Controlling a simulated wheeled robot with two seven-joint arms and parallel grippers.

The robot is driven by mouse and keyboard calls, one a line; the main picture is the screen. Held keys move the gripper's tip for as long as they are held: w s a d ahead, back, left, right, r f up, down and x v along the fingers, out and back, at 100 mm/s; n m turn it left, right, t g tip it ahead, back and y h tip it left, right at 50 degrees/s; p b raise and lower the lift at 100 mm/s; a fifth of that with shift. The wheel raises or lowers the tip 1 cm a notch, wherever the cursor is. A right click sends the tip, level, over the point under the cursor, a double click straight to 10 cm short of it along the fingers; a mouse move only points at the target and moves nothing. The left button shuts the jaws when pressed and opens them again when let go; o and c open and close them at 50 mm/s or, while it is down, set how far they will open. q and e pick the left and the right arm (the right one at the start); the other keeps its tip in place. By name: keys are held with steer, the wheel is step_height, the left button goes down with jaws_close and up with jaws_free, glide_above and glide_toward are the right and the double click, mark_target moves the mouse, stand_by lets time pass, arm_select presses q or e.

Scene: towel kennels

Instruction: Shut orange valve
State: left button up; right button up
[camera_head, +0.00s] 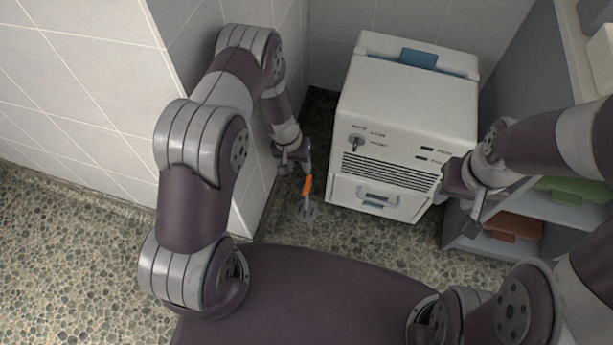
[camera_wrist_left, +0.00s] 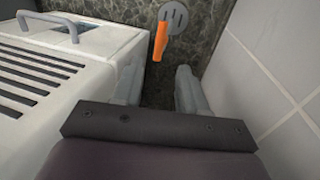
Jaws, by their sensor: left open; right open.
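The orange valve (camera_head: 307,186) is a short orange lever on a grey round plate (camera_head: 306,211) low in the gap between the tiled wall and the white machine. In the left wrist view the orange lever (camera_wrist_left: 160,41) stands ahead of the fingertips, with its round plate (camera_wrist_left: 173,16) behind it. My left gripper (camera_head: 293,166) is open and empty just beside the lever's upper end in the head view. Its two fingers (camera_wrist_left: 158,92) are apart, with nothing between them. My right gripper (camera_head: 467,205) is open and empty at the right side of the machine.
The white machine (camera_head: 405,105) has a knob, a vent and a drawer handle (camera_head: 377,198), and stands close to my left gripper. A tiled wall corner (camera_head: 262,185) is on its other side. A shelf (camera_head: 560,208) with green and brown bins stands at the right. Pebbled floor lies in front.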

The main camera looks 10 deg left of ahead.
mark_target(306, 185)
arm_select(q)
steer(key=f+b, duration=0.1)
steer(key=f, duration=0.2)
steer(key=d+f+b, duration=0.1)
steer(key=f+b, duration=0.1)
steer(key=f, duration=0.1)
steer(key=d+f+b, duration=0.1)
steer(key=f, duration=0.3)
jaws_close()
